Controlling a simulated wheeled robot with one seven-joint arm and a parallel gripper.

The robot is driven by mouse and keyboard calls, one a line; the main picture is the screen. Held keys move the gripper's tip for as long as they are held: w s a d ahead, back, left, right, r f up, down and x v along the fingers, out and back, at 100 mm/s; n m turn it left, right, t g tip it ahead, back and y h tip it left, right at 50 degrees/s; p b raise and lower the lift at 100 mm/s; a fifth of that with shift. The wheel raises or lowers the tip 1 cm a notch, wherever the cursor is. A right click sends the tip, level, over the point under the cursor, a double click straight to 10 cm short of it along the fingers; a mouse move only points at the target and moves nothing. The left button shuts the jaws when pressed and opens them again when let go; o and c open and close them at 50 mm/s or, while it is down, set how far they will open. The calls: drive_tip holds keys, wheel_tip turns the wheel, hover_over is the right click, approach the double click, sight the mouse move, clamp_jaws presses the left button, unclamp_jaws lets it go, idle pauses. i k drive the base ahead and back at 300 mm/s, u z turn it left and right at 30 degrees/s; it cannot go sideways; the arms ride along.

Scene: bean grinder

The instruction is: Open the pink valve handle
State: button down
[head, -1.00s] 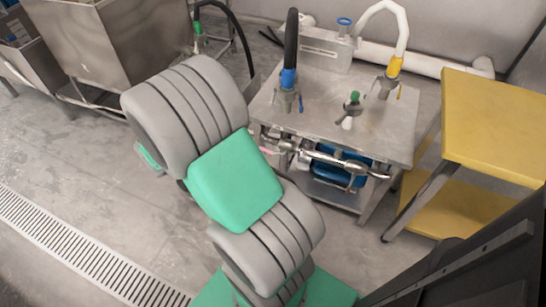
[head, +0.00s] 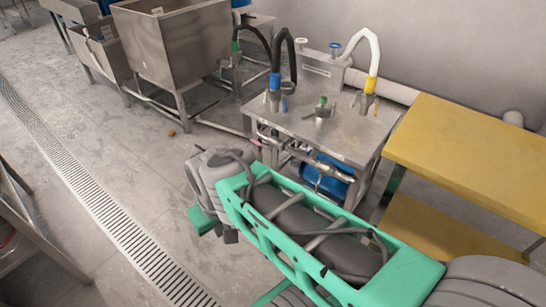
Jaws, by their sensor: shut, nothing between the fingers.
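A small pink piece, which looks like the pink valve handle (head: 256,141), shows at the left front of the steel table's pipework. It is tiny in the head view, and I cannot tell its exact turn. My green and grey arm reaches in from the lower right and ends to the left, in front of the table and low in the picture. The fingers of my gripper do not show; the arm's own links hide them. I see no contact between my arm and the pink handle.
A steel table (head: 335,133) carries hoses and valves, with a blue motor (head: 327,178) beneath. A yellow table (head: 475,150) stands to the right. Steel tanks (head: 175,45) stand at the back left. Floor with a drain grate (head: 95,195) is clear on the left.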

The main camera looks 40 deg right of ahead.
sight(251, 140)
drive_tip(key=u, duration=0.85)
drive_tip(key=i, duration=1.95)
drive_tip(key=z, duration=1.4)
drive_tip(key=i, duration=0.4)
drive_tip(key=z, duration=0.35)
